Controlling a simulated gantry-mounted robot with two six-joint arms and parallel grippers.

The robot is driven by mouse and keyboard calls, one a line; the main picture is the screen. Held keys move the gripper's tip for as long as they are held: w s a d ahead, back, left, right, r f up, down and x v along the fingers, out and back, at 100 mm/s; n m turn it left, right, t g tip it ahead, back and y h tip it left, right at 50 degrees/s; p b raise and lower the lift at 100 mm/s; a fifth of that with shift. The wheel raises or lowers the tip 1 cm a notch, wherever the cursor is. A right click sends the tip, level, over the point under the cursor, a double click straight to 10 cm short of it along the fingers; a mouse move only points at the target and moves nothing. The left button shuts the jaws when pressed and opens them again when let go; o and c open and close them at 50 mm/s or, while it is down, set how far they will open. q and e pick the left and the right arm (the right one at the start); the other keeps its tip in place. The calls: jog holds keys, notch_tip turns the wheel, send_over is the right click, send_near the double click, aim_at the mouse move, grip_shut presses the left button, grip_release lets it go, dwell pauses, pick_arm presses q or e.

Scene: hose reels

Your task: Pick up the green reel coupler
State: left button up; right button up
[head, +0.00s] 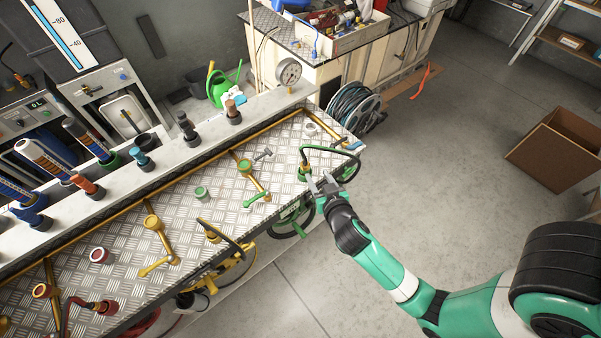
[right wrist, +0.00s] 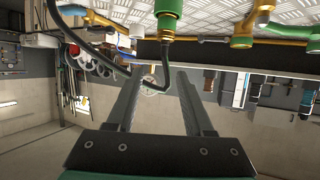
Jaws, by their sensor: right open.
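The green reel coupler (head: 303,173) stands near the right end of the diamond-plate bench, with a dark green hose arching away from it. In the right wrist view the green coupler (right wrist: 168,12) shows at the top, with a brass fitting and the black hose below it. My right gripper (head: 323,183) is open and empty, just right of the coupler, and appears apart from it. In the right wrist view its two fingers (right wrist: 158,85) are spread, with the hose passing between or beyond them. My left gripper is not in view.
A yellow hose reel (head: 230,262) hangs at the bench's front edge. A cardboard box (head: 560,145) stands on the open floor at right.

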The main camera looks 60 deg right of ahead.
aim_at(306, 161)
jog(key=shift+w+a+b+x, duration=0.15)
jog(key=shift+b+x, duration=0.2)
jog(key=shift+x, duration=2.55)
jog(key=shift+w+a+b+x, duration=0.1)
jog(key=shift+b+x, duration=0.25)
jog(key=shift+x, duration=2.6)
jog(key=shift+a, duration=0.1)
grip_shut()
